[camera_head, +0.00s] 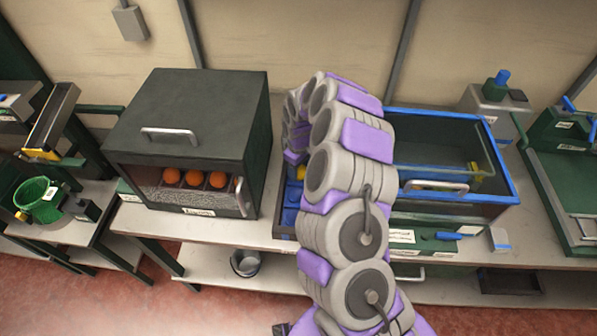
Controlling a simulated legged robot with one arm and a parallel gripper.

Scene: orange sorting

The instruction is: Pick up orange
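Several oranges (194,179) sit in a row inside a dark green box-shaped cabinet (190,112) on the bench at the left. They show through its low front opening. My grey and purple arm rises from the bottom centre and bends over towards the back of the bench. My gripper is not visible; the arm's far end goes down behind its own links, near a blue item (290,205). I cannot see whether anything is held.
A blue-rimmed clear bin (450,115) with a handle stands right of my arm. A green mesh basket (38,198) is at far left. A metal pot (245,262) stands on the lower shelf. Green machines stand at the right. Red floor is open at lower left.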

